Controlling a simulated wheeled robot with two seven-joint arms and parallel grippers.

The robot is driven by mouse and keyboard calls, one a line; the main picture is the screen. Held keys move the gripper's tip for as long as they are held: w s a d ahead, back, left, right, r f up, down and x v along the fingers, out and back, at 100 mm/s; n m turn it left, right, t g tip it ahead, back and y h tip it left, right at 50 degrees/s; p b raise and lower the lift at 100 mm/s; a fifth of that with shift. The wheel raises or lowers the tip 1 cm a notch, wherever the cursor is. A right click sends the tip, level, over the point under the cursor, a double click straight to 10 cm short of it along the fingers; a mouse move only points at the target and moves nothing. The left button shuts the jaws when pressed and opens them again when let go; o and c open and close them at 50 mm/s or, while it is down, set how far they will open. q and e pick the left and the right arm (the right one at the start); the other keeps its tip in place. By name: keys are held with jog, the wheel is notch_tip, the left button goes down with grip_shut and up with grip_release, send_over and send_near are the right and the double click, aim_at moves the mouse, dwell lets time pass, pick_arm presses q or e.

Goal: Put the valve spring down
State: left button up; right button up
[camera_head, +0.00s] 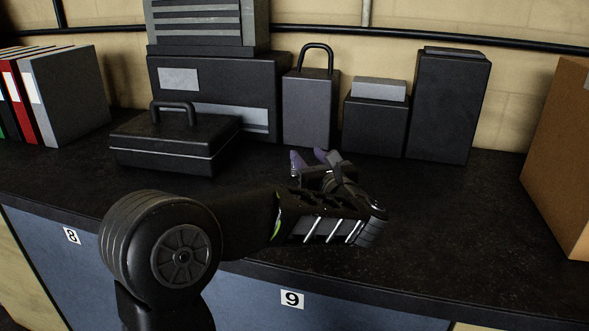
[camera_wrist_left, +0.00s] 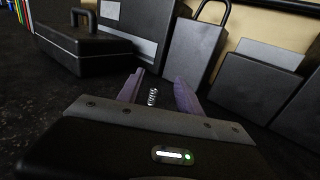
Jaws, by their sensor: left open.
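The valve spring (camera_wrist_left: 152,97) is a small silvery coil. In the left wrist view it shows upright between the two purple fingers of my left gripper (camera_wrist_left: 158,84), nearer the left finger, with dark gaps on both sides. In the head view my left gripper (camera_head: 310,161) is over the dark worktop (camera_head: 430,205), its fingers pointing toward the back. The spring is hidden there behind the fingers and wrist. The gripper is open. I cannot tell exactly how the spring's foot meets the worktop. My right gripper is not in view.
A black toolbox (camera_head: 175,140) stands to the left. A padlock-shaped block (camera_head: 310,108), a short box (camera_head: 376,125) and a tall box (camera_head: 450,105) stand behind. Binders (camera_head: 65,95) are far left, a cardboard box (camera_head: 560,160) far right. The worktop right of the gripper is clear.

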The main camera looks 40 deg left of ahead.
pick_arm(q)
notch_tip(320, 180, down, 5)
jog(key=shift+f, duration=0.2)
jog(key=shift+w+a+f, duration=0.1)
jog(key=shift+f, duration=0.25)
jog(key=shift+w+a+r, duration=0.1)
jog(key=shift+w+a, duration=0.1)
jog(key=shift+a, duration=0.1)
jog(key=shift+w+a, duration=0.1)
jog(key=shift+a, duration=0.05)
jog(key=shift+w+a+p, duration=0.3)
jog(key=shift+a+p, duration=0.05)
jog(key=shift+a, duration=0.1)
jog(key=p+x, duration=0.1)
jog(key=x, duration=0.4)
